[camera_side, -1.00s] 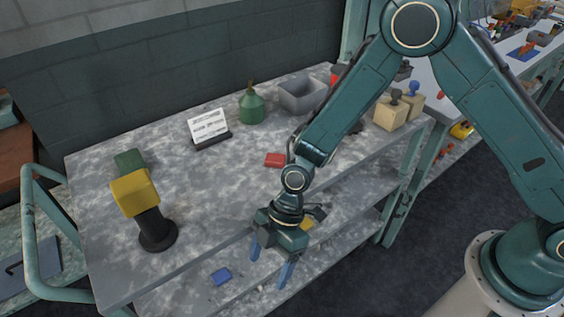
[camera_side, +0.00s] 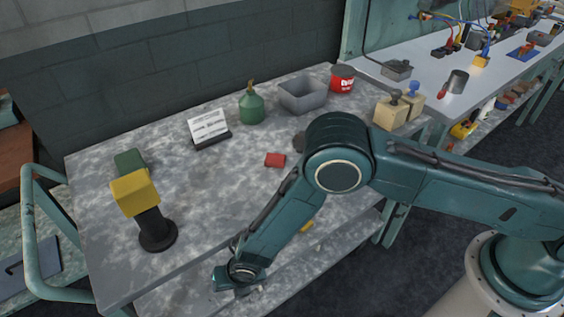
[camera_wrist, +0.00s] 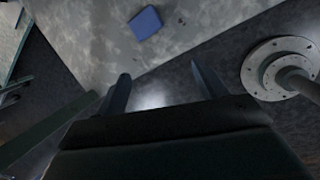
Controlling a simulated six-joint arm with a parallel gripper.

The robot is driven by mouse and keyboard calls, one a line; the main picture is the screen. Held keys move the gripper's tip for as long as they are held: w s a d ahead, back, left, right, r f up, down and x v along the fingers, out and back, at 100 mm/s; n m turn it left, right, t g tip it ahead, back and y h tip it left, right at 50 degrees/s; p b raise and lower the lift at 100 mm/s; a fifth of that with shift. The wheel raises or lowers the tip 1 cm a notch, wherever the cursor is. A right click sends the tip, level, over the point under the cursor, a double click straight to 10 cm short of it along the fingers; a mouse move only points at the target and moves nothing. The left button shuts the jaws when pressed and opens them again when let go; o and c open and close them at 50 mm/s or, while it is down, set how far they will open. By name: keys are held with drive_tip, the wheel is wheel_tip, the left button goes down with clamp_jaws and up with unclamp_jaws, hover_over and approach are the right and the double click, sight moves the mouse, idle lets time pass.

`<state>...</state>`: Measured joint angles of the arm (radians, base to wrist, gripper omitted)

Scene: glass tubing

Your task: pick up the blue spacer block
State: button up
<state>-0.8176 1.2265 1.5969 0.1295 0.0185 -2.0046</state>
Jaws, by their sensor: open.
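The blue spacer block (camera_wrist: 145,23) lies flat on the mottled grey lower shelf (camera_wrist: 95,38), near the top of the wrist view. My gripper (camera_wrist: 163,88) is open and empty, its two fingers apart. In the wrist view the block is ahead of the fingertips and a little left of the middle between them, with a clear gap. In the side view the end of my arm (camera_side: 238,280) is low at the shelf's front. It covers the block there, and its fingers do not show clearly.
The upper shelf (camera_side: 210,225) of the cart overhangs the lower one. A yellow piece (camera_side: 307,227) lies on the lower shelf behind my forearm. On top stand a red block (camera_side: 275,159), a yellow-headed black stand (camera_side: 157,232), a green bottle (camera_side: 252,107) and a grey bin (camera_side: 303,95).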

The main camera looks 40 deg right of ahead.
drive_tip(key=shift+w+a+f+n+t+h, duration=0.1)
drive_tip(key=shift+w+a+n+t+h, duration=0.1)
drive_tip(key=shift+w+n+t, duration=0.3)
drive_tip(key=shift+w+a+f+n+t+h, duration=0.1)
drive_tip(key=shift+w+n+t+h, duration=0.15)
drive_tip(key=shift+n, duration=0.45)
drive_tip(key=shift+w+a+r+n+t+h, duration=0.1)
drive_tip(key=shift+w+n+t+h, duration=0.05)
drive_tip(key=shift+w+n+t, duration=0.2)
drive_tip(key=shift+w+a+r+n+t+h, duration=0.1)
drive_tip(key=shift+w+n+t, duration=0.1)
drive_tip(key=shift+n, duration=0.25)
drive_tip(key=shift+f, duration=0.1)
drive_tip(key=shift+x, duration=0.8)
drive_tip(key=shift+x, duration=2.9)
drive_tip(key=c, duration=1.1)
